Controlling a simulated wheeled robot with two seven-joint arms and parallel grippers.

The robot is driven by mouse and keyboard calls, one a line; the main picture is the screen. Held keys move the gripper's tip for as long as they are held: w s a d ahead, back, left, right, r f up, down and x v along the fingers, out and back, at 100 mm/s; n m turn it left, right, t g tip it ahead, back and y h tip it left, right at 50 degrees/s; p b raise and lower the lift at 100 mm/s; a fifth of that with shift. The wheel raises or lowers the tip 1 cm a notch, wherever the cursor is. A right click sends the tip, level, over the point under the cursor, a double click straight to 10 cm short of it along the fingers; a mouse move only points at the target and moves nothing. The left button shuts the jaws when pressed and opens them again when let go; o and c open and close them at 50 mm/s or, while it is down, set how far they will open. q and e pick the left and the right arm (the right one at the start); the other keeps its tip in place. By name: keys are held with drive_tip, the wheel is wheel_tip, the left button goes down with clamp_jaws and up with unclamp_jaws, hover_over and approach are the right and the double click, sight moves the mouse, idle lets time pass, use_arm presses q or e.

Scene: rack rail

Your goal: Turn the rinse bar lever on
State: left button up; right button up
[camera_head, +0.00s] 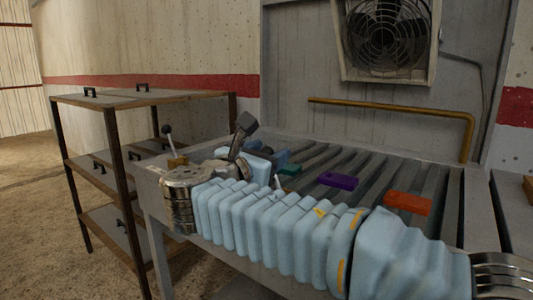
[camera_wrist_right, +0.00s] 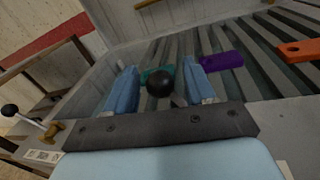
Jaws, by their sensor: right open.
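A lever with a black ball knob (camera_head: 167,129) and a pale stem stands on a brass base at the left end of the rail table; it also shows at the left of the right wrist view (camera_wrist_right: 9,110). A second black ball knob (camera_wrist_right: 160,83) shows between the blue fingers of my right gripper (camera_wrist_right: 160,68), with a gap on both sides. My right gripper (camera_head: 272,160) is open above the left part of the table, its fingers partly hidden by my arm. Which lever is the rinse bar's, I cannot tell. My left gripper is not in view.
A teal block (camera_head: 290,169), a purple block (camera_head: 338,181) and an orange block (camera_head: 407,203) lie on the slatted rack (camera_head: 375,180). A brass pipe (camera_head: 400,107) runs behind it. A shelf unit (camera_head: 110,99) stands on the left.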

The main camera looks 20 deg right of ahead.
drive_tip(key=shift+c, duration=0.3)
clamp_jaws()
drive_tip(key=shift+s, duration=0.15)
drive_tip(key=shift+s+d+m+b, duration=0.45)
drive_tip(key=shift+m+b, duration=0.45)
drive_tip(key=shift+b, duration=0.1)
drive_tip(key=shift+s+d+f+m+h+b, duration=0.1)
drive_tip(key=shift+s+d+m+h+b, duration=0.2)
drive_tip(key=shift+s+d+m+b, duration=0.8)
drive_tip(key=shift+s+d+r+m+h+b, duration=0.1)
drive_tip(key=shift+s+d+m+h+b, duration=0.35)
drive_tip(key=shift+m+b, duration=1.35)
drive_tip(key=shift+s+d+f+m+h+b, duration=0.15)
drive_tip(key=shift+s+d+m+b, duration=0.25)
drive_tip(key=shift+s+m+b, duration=0.85)
drive_tip(key=shift+w+m, duration=0.2)
drive_tip(key=shift+m, duration=0.15)
drive_tip(key=shift+o, duration=0.3)
unclamp_jaws()
